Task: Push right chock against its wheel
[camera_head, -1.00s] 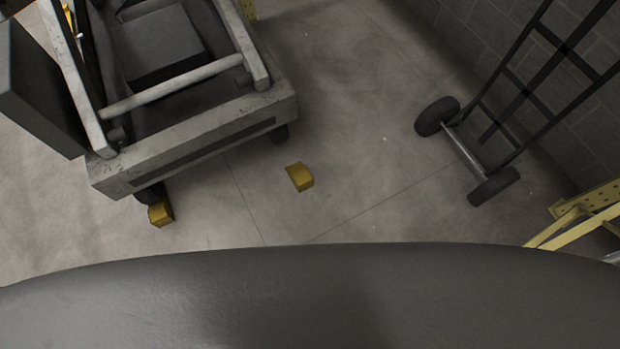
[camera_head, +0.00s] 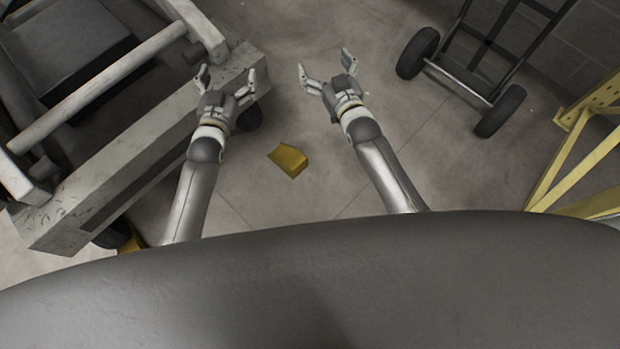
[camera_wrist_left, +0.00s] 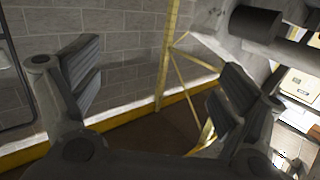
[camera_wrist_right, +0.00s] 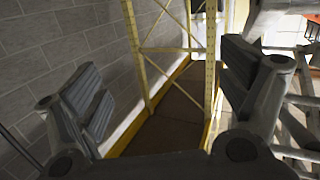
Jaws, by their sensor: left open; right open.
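The right chock, a yellow wedge block (camera_head: 288,160), lies on the floor in the head view, apart from the cart's near right wheel (camera_head: 249,117). Another yellow chock (camera_head: 131,243) shows partly at the cart's near left wheel (camera_head: 112,236), cut off by my body and the cart. My left gripper (camera_head: 227,73) is open and empty, raised in front of the cart's edge. My right gripper (camera_head: 325,60) is open and empty, to the right of the loose chock. Both wrist views show spread fingers with nothing between them, and neither shows a chock.
The grey wheeled cart (camera_head: 150,148) fills the left of the head view. A hand truck (camera_head: 462,76) stands at the upper right by the block wall. A yellow frame (camera_head: 580,150) stands at the right.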

